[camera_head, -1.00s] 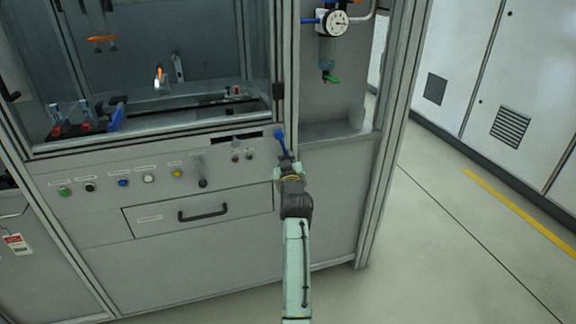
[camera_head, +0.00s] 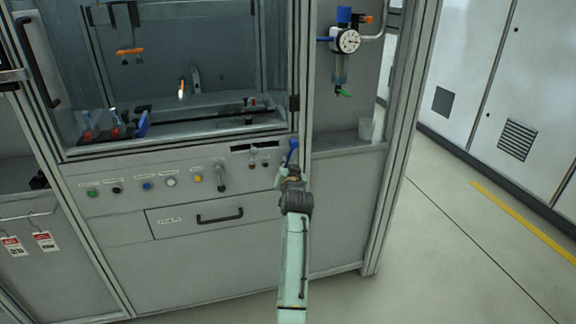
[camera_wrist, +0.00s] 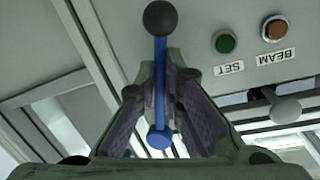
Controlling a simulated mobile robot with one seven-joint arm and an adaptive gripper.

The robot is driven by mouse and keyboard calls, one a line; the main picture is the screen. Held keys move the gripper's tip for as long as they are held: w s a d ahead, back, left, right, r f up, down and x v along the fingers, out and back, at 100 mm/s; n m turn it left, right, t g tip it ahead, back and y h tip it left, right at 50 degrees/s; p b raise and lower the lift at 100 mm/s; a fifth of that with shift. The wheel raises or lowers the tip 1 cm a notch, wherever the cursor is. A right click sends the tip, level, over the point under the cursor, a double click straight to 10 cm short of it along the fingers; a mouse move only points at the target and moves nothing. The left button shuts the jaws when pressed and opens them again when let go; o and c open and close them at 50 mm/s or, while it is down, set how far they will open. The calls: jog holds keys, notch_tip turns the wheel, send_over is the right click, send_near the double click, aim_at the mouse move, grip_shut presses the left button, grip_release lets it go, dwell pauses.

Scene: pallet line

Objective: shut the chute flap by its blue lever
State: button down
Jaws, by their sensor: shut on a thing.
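The blue lever (camera_head: 292,152) stands on the right end of the machine's front panel, beside the right post. In the wrist view the blue lever (camera_wrist: 160,85) has a black ball knob at the top and a round blue end lower down. My gripper (camera_head: 289,174) is at the lever, and in the wrist view my gripper's fingers (camera_wrist: 161,92) lie on both sides of the blue shaft, shut on it below the knob. A dark slot (camera_head: 252,147) shows left of the lever; I cannot tell whether the chute flap is there or how far open it is.
Left of the lever is a row of buttons (camera_head: 147,186) above a drawer with a black handle (camera_head: 220,216). Green (camera_wrist: 226,42) and orange (camera_wrist: 275,28) buttons sit close right of the lever in the wrist view. A pressure gauge (camera_head: 348,41) hangs above right. Floor at right is clear.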

jog(key=shift+s+a+r+m, duration=0.15)
jog(key=shift+a+m, duration=0.1)
jog(key=shift+m, duration=0.15)
dwell(0.3)
jog(key=c, duration=1.7)
grip_release()
jog(key=v, duration=1.2)
jog(key=shift+r, duration=0.1)
